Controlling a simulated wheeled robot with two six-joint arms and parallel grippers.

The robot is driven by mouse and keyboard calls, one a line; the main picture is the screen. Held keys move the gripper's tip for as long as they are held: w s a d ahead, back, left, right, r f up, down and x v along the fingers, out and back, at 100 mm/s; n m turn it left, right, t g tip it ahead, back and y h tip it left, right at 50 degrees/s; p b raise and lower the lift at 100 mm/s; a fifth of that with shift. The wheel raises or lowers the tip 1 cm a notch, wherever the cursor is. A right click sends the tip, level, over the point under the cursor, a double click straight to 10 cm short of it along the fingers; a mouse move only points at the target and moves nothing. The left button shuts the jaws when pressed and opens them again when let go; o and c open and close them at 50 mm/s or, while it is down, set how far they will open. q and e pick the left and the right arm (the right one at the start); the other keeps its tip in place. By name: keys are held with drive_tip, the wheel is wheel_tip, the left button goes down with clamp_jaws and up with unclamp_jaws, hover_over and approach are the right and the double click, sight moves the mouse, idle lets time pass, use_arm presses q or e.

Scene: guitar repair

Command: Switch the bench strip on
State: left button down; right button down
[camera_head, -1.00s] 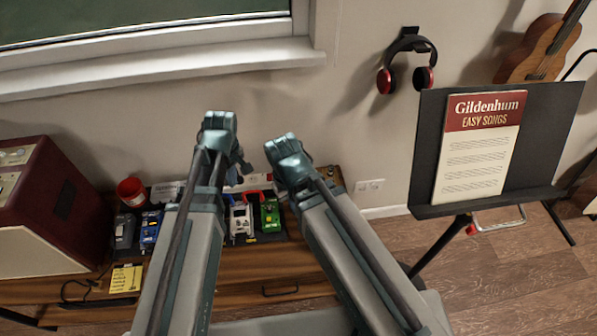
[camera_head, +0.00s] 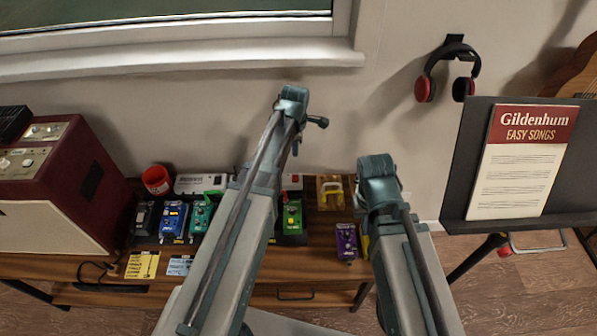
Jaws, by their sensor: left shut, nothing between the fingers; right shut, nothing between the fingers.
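The bench strip (camera_head: 202,183) is a long white bar at the back of the wooden bench, behind the pedals. My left arm crosses in front of its middle. Its right end shows past the arm with a small red part (camera_head: 294,178); I cannot tell whether it is on. My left gripper (camera_head: 294,108) is raised above and behind the strip's right part, against the wall, shut and empty. My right gripper (camera_head: 378,172) is to the right, over the bench's right end, shut and empty. The fingertips of both are largely hidden by the wrists.
A red cup (camera_head: 156,180) and a dark red amplifier (camera_head: 62,185) are at left. A music stand (camera_head: 470,150) is at right.

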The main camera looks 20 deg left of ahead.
sight(295, 175)
use_arm(q)
drive_tip(key=shift+f, duration=0.1)
drive_tip(key=f+b, duration=0.4)
drive_tip(key=w+f+b, duration=0.1)
drive_tip(key=f+b, duration=0.4)
drive_tip(key=w+f+b, duration=0.1)
drive_tip(key=f+b, duration=0.3)
drive_tip(key=b, duration=0.1)
drive_tip(key=shift+a+f, duration=0.3)
drive_tip(key=shift+f, duration=0.05)
drive_tip(key=shift+w, duration=0.15)
drive_tip(key=shift+w+a+f+g, duration=0.1)
drive_tip(key=shift+w+f+g, duration=0.1)
drive_tip(key=shift+w+g, duration=0.1)
drive_tip(key=shift+s+f+g+b, duration=0.1)
drive_tip(key=shift+g+b, duration=0.25)
drive_tip(key=shift+g, duration=0.05)
drive_tip(key=shift+b, duration=0.3)
idle(0.6)
drive_tip(key=shift+s, duration=0.1)
